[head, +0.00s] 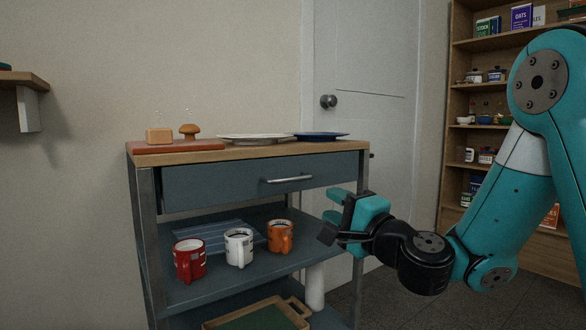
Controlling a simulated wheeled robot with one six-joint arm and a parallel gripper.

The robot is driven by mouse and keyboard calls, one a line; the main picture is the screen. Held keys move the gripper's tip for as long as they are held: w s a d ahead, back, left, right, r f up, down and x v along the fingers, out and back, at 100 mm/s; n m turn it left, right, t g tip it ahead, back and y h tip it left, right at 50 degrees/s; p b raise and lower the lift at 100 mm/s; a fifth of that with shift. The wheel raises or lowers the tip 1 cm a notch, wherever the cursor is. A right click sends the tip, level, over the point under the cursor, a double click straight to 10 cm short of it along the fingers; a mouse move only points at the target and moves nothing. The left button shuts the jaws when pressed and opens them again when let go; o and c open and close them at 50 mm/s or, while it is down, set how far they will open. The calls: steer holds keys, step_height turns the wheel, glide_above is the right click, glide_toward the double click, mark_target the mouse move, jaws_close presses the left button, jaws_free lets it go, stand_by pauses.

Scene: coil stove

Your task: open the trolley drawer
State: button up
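The trolley (146,222) stands in the middle of the head view, with a wooden top and a grey-blue body. Its drawer (220,188) lies just under the top and looks shut or nearly so. A silver bar handle (288,179) is fixed across the drawer's front. My gripper (334,207) is to the right of the handle and a little below it, apart from it. Its teal fingers point left toward the trolley, with a gap between them and nothing seen in it. Part of the gripper is hidden behind its own dark housing.
A red (189,260), a white (239,248) and an orange mug (280,237) stand on the shelf below the drawer. A board with food (178,146), a pale plate (258,139) and a blue plate (321,136) are on top. A door (362,100) is behind; shelves (480,46) stand right.

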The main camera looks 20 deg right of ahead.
mark_target(295, 180)
steer(key=p+x, duration=0.2)
steer(key=x, duration=0.2)
steer(key=p+x, duration=0.3)
steer(key=x, duration=0.1)
steer(key=p+x, duration=0.3)
steer(key=x, duration=0.1)
steer(key=shift+a+r, duration=0.15)
steer(key=shift+r, duration=0.2)
steer(key=shift+w+a+f+p, duration=0.1)
steer(key=shift+w+p, duration=0.1)
steer(key=shift+w, duration=0.2)
steer(key=shift+w+a+p, duration=0.15)
steer(key=shift+w+p, duration=0.05)
steer(key=shift+w, duration=0.25)
jaws_close()
